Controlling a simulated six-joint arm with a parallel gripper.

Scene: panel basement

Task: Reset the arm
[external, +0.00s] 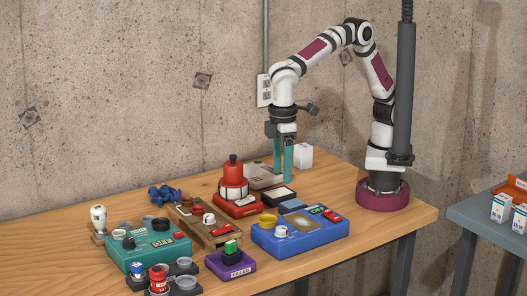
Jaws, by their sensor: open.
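My gripper (283,160) points straight down at the back of the wooden table (340,205), with two teal fingers apart and nothing visible between them. It hangs above or just behind a grey flat device (263,177). I cannot tell whether the fingertips touch anything. My arm arches up from its dark red base at the table's right end, with the elbow raised high and the forearm reaching left.
A red device with a red-topped cylinder (233,178) stands left of my gripper, and a white box (303,155) right of it. A blue panel (300,233), teal panel (148,248), purple tray (231,264) and wooden rack (203,224) crowd the front. The right front tabletop is clear.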

